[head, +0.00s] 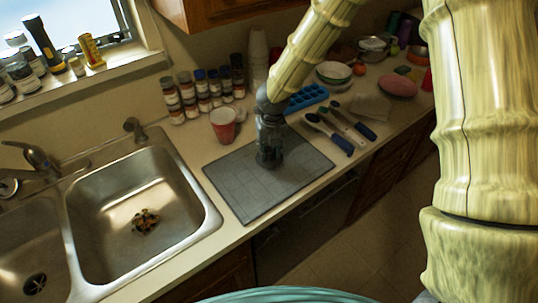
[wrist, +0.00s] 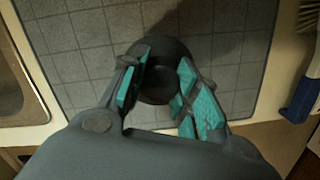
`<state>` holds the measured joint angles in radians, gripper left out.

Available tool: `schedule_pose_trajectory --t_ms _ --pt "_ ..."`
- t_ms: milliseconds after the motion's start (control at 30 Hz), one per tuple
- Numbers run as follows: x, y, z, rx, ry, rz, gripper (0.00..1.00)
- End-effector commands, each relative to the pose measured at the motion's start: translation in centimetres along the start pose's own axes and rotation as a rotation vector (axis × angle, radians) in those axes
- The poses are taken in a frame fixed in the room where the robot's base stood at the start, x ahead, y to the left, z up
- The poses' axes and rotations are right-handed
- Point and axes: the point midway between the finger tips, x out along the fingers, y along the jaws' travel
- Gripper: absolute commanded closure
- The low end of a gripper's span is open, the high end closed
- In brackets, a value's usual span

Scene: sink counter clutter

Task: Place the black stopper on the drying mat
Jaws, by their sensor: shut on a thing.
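The grey drying mat (head: 240,187) lies on the counter to the right of the sink, and its gridded surface fills much of the wrist view (wrist: 80,60). My gripper (head: 268,160) points down over the middle of the mat. In the wrist view its teal-padded fingers (wrist: 160,88) are shut on the black stopper (wrist: 160,65), a round dark piece between them. The stopper is over the mat; I cannot tell whether it touches the mat. In the head view the gripper hides the stopper.
The double sink (head: 140,200) is left of the mat. A red cup (head: 223,125) and several spice jars (head: 200,95) stand behind it. Utensils with blue handles (head: 340,142) and a blue tray (head: 306,98) lie to the right. The mat around my gripper is bare.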

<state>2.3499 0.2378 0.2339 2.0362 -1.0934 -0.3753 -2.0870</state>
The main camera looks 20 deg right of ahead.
Motion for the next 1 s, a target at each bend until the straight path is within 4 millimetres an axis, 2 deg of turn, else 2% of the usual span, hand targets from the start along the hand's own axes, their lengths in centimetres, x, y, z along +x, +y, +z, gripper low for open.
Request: schedule_pose_trajectory --t_ms 300,700,733,833,1000 --pt "3.0 0.1 -0.7 -0.004 0.003 -0.002 0.92" --pt "3.5 0.1 -0.7 -0.003 0.002 0.000 0.92" --pt "3.5 0.1 -0.7 -0.003 0.002 0.000 0.67" --pt "3.4 0.1 -0.7 -0.003 0.002 0.000 0.49" --pt "3.4 0.1 -0.7 -0.003 0.002 0.000 0.47"
